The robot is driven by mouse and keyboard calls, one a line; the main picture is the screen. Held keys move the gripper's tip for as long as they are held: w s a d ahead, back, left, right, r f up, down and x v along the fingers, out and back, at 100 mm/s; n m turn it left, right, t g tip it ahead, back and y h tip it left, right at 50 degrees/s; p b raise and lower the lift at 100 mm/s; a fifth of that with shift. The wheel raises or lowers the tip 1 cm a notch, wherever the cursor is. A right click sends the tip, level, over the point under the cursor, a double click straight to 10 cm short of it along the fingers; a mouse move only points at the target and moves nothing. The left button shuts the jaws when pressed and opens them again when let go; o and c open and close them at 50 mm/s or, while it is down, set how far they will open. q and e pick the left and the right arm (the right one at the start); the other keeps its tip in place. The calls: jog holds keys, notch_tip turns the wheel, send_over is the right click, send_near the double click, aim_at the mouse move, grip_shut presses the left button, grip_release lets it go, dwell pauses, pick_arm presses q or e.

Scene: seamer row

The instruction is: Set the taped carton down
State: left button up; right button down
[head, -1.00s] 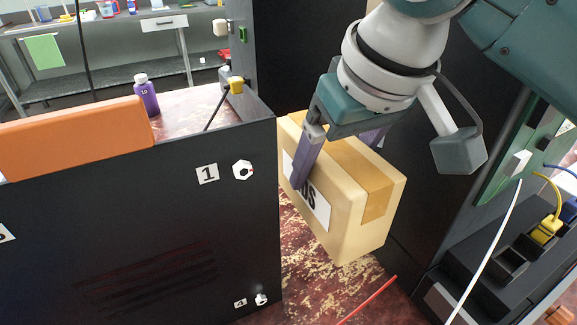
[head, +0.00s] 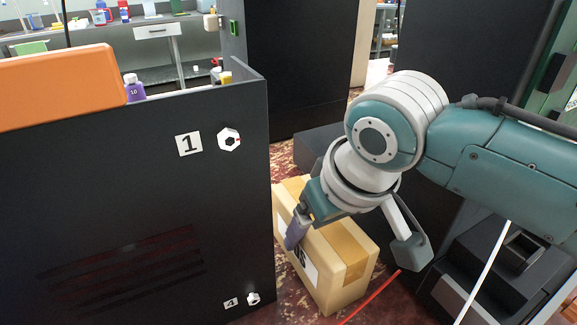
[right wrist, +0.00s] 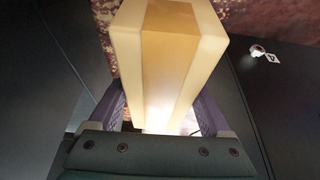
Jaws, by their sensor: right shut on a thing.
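The taped carton (head: 345,262) is a tan box with a darker tape strip along its top and a white label with dark letters on its left side. It is low, close to the mottled red floor, beside the black cabinet. Whether its base touches the floor I cannot tell. My right gripper (head: 303,228) is shut on the carton, one purple finger against the labelled side. In the right wrist view the carton (right wrist: 168,60) stands between both purple fingers (right wrist: 160,112). My left gripper is not in view.
A black cabinet (head: 140,200) with tags 1 and 4 stands close on the left, an orange block (head: 60,85) on top. A red line (head: 372,296) and a white cable (head: 485,270) are at the right. Mottled floor (head: 285,160) shows behind the carton.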

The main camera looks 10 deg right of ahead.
jog(key=shift+w, duration=0.1)
grip_release()
